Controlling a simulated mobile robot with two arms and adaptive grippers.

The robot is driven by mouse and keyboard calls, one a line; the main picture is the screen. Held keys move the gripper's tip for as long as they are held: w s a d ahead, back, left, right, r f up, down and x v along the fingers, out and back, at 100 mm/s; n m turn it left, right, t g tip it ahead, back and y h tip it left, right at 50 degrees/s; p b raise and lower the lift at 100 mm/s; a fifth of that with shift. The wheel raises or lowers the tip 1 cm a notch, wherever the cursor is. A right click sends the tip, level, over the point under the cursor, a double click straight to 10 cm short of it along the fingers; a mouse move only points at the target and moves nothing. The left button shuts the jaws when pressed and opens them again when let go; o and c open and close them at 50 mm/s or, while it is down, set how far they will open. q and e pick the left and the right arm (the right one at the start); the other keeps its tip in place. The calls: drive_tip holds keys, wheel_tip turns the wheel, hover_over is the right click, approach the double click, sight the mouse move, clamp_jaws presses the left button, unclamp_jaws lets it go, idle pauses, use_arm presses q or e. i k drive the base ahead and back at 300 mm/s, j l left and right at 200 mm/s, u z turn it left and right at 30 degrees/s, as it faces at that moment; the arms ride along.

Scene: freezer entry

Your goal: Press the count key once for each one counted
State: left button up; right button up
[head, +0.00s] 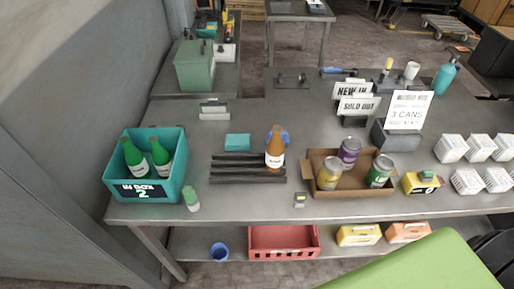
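A yellow counter (420,183) with a green key (427,175) on top stands on the steel table, right of a cardboard tray (345,192). Its small dark display is too small to read. The tray holds a yellow can (329,174), a purple can (349,152) and a green can (380,171), all upright. A white sign (408,110) behind reads "3 CANS". A teal box (176,185) labelled "IN BOX 2" holds two green bottles (136,158) (161,158). A brown bottle (275,150) stands at the black slatted rack (235,178). Neither gripper is in view.
White baskets (466,181) stand at the right. "NEW IN" and "SOLD OUT" signs (357,105) stand behind the tray. A red crate (283,253) is below. A large green surface (430,265) covers the lower right.

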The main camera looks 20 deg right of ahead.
sight(426, 172)
drive_tip(key=z, duration=2.15)
